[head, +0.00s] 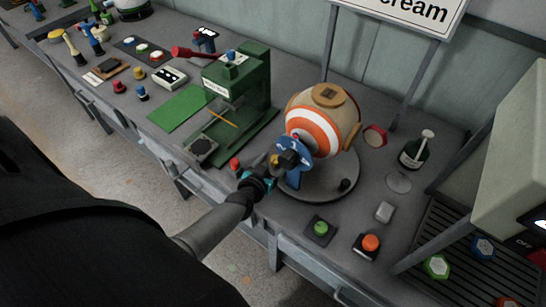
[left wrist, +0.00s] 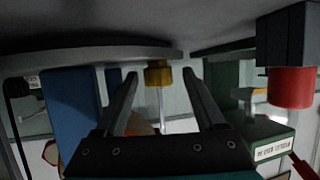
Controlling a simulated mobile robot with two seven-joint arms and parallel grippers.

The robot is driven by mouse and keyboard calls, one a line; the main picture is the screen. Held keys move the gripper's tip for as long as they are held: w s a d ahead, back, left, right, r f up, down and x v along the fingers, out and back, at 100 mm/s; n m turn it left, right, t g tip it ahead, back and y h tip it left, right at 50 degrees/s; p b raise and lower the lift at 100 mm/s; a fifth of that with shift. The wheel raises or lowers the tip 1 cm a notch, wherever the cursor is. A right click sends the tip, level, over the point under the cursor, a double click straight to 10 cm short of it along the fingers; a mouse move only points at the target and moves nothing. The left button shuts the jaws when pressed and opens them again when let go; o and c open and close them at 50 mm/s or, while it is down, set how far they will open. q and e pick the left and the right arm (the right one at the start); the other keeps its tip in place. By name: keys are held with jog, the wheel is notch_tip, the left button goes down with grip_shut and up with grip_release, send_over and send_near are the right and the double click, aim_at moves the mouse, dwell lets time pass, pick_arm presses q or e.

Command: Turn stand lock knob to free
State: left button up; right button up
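In the head view a ball (head: 314,125) with orange and white rings sits on a round grey stand (head: 330,190) with a blue upright plate (head: 297,177). My left gripper (head: 283,160) is at the front left of the stand, close to that plate. In the left wrist view a yellow brass knob (left wrist: 158,75) on a thin silver shaft shows between the fingers of my left gripper (left wrist: 163,80). The fingers are spread, with a gap on each side of the knob. My right gripper is not in view.
A green press (head: 238,90) stands left of the ball, with a red knob (head: 235,164) in front. A green button (head: 320,229) and an orange button (head: 370,243) sit at the front edge. A dark bottle (head: 412,154) and a slatted tray (head: 470,235) are to the right.

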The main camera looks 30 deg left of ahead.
pick_arm(q)
jog(key=shift+s, duration=0.1)
jog(key=shift+s+d+r, duration=0.1)
jog(key=shift+s, duration=0.1)
jog(key=p+v, duration=0.4)
jog(key=v, duration=1)
jog(key=shift+s, duration=0.3)
jog(key=shift+d+r, duration=0.1)
jog(key=shift+r, duration=0.05)
jog(key=s+d+f+m+g+h+b, duration=0.1)
jog(key=s+d+f+g+b, duration=0.2)
jog(key=f, duration=0.6)
jog(key=s+d+f+m+g+b, duration=0.1)
jog(key=s+f+b, duration=0.3)
jog(key=f, duration=0.5)
jog(key=s+d+f+g+h+b, duration=0.1)
jog(key=s+d+f+g+b, duration=0.15)
jog(key=s+f, duration=0.45)
jog(key=s+f+m+g+b, duration=0.2)
jog(key=s+f+g+b, duration=0.2)
jog(key=s+f, duration=0.8)
notch_tip(320, 180, down, 2)
jog(key=shift+s+a+f+g, duration=0.15)
jog(key=shift+s+g, duration=0.1)
jog(key=shift+g, duration=0.7)
